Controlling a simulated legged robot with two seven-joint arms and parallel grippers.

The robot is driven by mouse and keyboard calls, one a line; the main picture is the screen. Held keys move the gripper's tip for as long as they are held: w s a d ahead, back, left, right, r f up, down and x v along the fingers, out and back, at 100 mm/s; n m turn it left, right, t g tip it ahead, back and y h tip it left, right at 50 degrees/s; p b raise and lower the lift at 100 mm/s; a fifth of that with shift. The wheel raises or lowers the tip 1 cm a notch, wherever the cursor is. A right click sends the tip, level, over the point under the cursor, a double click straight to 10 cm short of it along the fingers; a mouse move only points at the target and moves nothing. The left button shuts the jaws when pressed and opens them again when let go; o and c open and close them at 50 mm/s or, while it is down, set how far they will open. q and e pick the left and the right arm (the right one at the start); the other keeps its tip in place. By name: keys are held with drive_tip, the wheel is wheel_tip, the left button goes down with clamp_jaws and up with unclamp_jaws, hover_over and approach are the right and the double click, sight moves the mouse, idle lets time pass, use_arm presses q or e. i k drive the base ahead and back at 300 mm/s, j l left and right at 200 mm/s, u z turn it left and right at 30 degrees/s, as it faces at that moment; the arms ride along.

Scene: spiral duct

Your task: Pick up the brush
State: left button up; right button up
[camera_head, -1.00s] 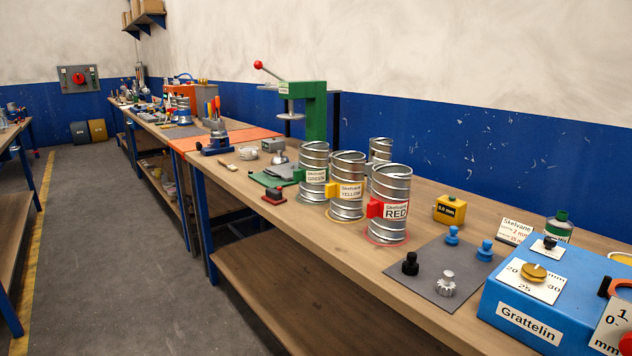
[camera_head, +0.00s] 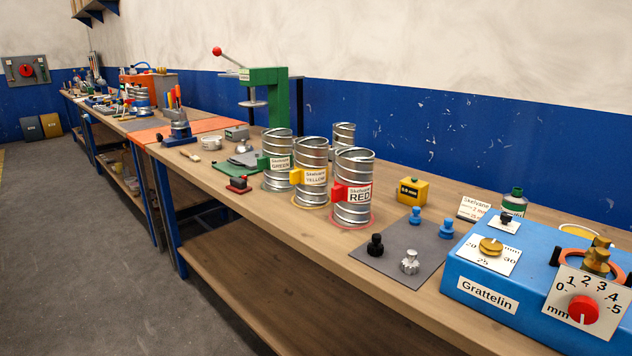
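A small light-wooden item that looks like a brush (camera_head: 190,156) lies on the workbench (camera_head: 215,181), left of a small metal dish (camera_head: 211,143) and near the bench's front edge. It is too small to make out its bristles clearly. Nothing touches it that I can see. Neither of my grippers is in view.
Labelled spiral ducts, green (camera_head: 278,150), yellow (camera_head: 311,155) and red (camera_head: 353,205), stand mid-bench. A green press (camera_head: 268,76) stands behind. A grey mat (camera_head: 405,262) with several knobs and a blue Grattelin box (camera_head: 470,265) are at right. The floor (camera_head: 90,250) at left is clear.

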sight(194, 157)
drive_tip(key=i+j+u, duration=0.25)
drive_tip(key=i+j, duration=0.2)
drive_tip(key=j, duration=0.15)
drive_tip(key=i+j+u, duration=0.25)
drive_tip(key=i+j, duration=0.25)
